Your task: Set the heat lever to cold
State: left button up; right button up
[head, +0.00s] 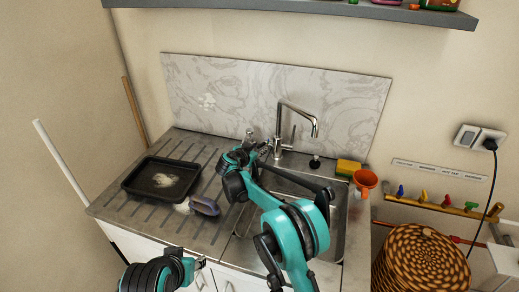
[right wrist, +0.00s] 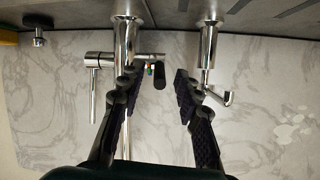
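The chrome faucet (head: 282,118) stands behind the sink, its spout bent to the right. In the right wrist view the faucet (right wrist: 126,42) appears upside down, with a cross body and a thin rod lever (right wrist: 94,95). A short dark knob (right wrist: 159,76) with small red and green marks beside it shows on the other side of the body. My right gripper (head: 265,148) is open just left of the faucet. In the right wrist view its fingers are apart, with the dark knob between their tips; contact cannot be told. Only part of my left arm shows, at the bottom left.
A chrome fitting (right wrist: 208,45) stands close beside the faucet. The sink basin (head: 335,215) is partly hidden by my right arm. A black tray (head: 148,188) and a brush (head: 204,205) lie on the drainboard. A sponge (head: 348,167) and orange cup (head: 365,180) stand right.

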jog(key=shift+x, duration=0.95)
grip_shut()
jog(key=shift+d+r, duration=0.1)
